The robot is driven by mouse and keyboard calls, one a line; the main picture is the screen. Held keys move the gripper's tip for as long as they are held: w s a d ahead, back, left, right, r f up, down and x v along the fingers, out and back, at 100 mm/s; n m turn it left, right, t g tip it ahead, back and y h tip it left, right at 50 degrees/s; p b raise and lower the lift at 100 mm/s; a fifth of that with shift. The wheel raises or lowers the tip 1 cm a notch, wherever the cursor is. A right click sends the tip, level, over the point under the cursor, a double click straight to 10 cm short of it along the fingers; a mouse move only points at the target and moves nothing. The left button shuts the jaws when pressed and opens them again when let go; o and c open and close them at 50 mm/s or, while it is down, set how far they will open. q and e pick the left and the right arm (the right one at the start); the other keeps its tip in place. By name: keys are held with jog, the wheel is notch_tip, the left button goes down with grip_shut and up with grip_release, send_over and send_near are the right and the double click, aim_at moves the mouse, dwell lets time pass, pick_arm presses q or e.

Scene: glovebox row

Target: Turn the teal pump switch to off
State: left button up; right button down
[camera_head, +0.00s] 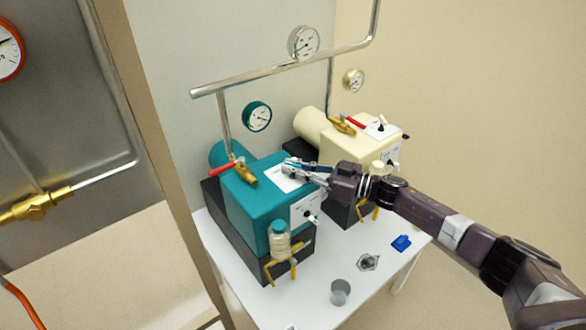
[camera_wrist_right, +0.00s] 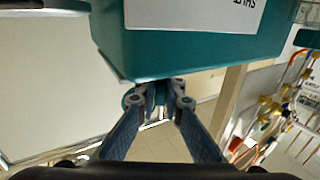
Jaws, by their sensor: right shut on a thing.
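The teal pump (camera_head: 262,205) stands on a black base on the white table. A white plate lies on its top (camera_head: 283,181), and a white panel with a small dark knob (camera_head: 306,212) is on its front face. My right gripper (camera_head: 298,165) reaches in from the right over the top plate, with its fingers drawn together. The teal body's edge (camera_wrist_right: 180,58) fills the upper part of the right wrist view, above the closed fingers (camera_wrist_right: 160,92). The gripped part, probably the pump switch, is hidden by the fingers. My left gripper is not in view.
A cream pump (camera_head: 345,145) with a red-handled valve stands just behind. The teal pump has a red-handled brass valve (camera_head: 240,172) and a bottle (camera_head: 279,241) at its front. A metal cup (camera_head: 340,291) and a blue item (camera_head: 401,243) stand on the table (camera_head: 365,290).

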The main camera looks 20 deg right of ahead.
jog(key=c, duration=2)
grip_release()
jog(key=shift+c, duration=0.2)
jog(key=v, duration=1.2)
